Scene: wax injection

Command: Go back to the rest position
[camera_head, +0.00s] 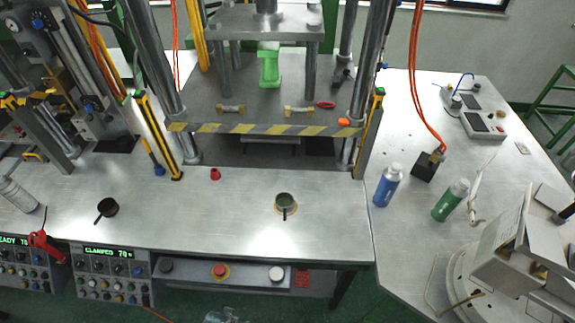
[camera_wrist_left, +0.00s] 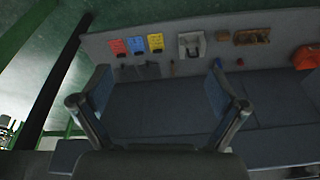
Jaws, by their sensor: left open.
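My left gripper (camera_wrist_left: 159,70) shows in the left wrist view with its two fingers spread wide apart and nothing between them. Beyond the fingers is a dark grey surface (camera_wrist_left: 165,110), with no object touching the fingers.
The press has a yellow-black striped bar (camera_head: 265,128) and a green piece (camera_head: 269,65). A blue bottle (camera_head: 387,185) and a green bottle (camera_head: 450,200) stand at right. Front middle table is mostly clear.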

